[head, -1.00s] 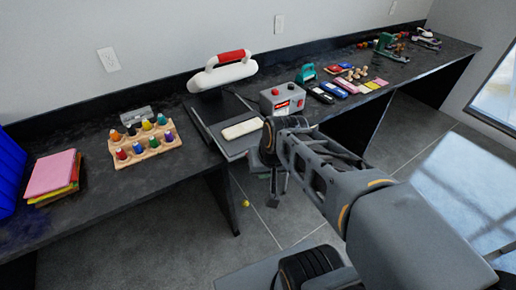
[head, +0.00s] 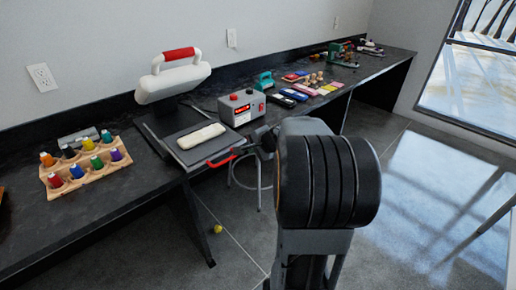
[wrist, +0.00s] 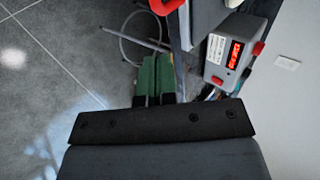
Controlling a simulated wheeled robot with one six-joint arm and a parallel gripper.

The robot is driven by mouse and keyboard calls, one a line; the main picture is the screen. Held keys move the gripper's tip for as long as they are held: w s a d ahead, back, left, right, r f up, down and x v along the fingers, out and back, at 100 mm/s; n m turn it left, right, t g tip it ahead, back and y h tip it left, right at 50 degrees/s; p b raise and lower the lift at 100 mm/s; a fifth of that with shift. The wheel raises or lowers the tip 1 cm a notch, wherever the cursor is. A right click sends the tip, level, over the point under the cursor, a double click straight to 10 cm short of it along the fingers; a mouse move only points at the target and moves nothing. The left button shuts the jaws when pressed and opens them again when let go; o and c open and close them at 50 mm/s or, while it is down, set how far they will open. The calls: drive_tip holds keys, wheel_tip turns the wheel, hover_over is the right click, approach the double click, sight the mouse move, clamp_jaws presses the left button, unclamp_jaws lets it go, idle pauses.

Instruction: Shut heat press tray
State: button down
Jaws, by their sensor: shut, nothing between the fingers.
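The heat press stands on the dark bench with its white upper platen (head: 172,82) raised; a red grip is on top. Its grey lower tray (head: 186,154) sticks out at the bench's front edge with a cream pad (head: 201,136) on it. A red handle (head: 222,160) is on the tray's front; part of it shows at the top of the wrist view (wrist: 166,5). My gripper (wrist: 156,60) is shut and empty, its green fingers just short of the handle. In the head view my gripper (head: 262,143) is beside the handle's right end, partly hidden by my arm.
A grey control box (head: 241,107) with a red display stands right of the press. A stool (head: 246,180) is under the bench. A small yellow ball (head: 218,229) lies on the floor. Floor at the right is clear.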

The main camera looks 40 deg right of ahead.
drive_tip(key=w+f, duration=0.2)
drive_tip(key=w, duration=0.4)
drive_tip(key=shift+w+a+f, duration=0.15)
drive_tip(key=shift+w+a, duration=0.1)
drive_tip(key=shift+a, duration=0.15)
